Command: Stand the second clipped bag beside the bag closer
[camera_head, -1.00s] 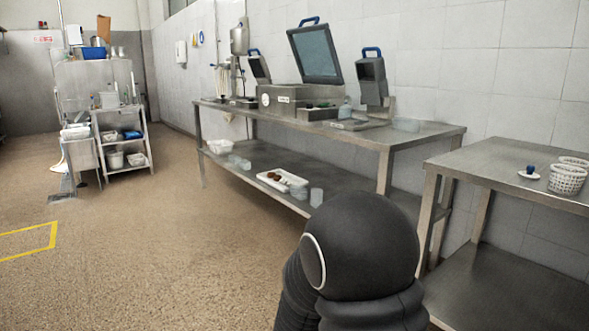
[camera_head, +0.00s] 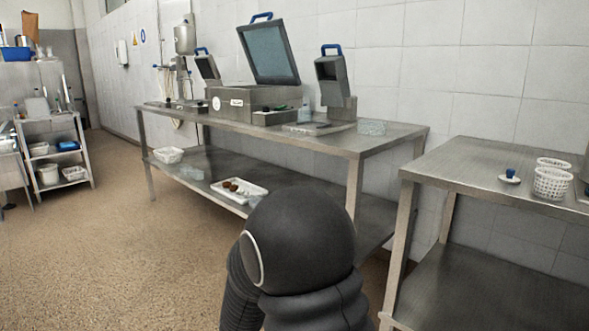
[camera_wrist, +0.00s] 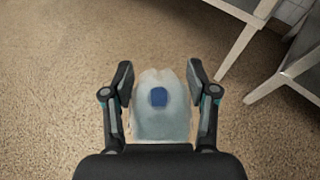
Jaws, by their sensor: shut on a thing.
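In the wrist view my gripper (camera_wrist: 160,85) is shut on a pale, translucent clipped bag (camera_wrist: 160,118) with a blue clip (camera_wrist: 158,96). The bag lies between the two fingers, above the bare floor. In the head view my gripper and the bag are out of sight. On the right steel table (camera_head: 450,170) stands a small white item with a blue top (camera_head: 510,176); it is too small to tell whether it is another clipped bag. I cannot pick out the bag closer with certainty; a grey device (camera_head: 584,182) is cut off at the right edge.
White perforated baskets (camera_head: 551,184) stand on the right table, near its right side. The long steel table (camera_head: 385,140) holds machines with blue handles (camera_head: 270,65). Its lower shelf carries a white tray (camera_head: 240,191). Both tables' legs are obstacles. The floor at left is open.

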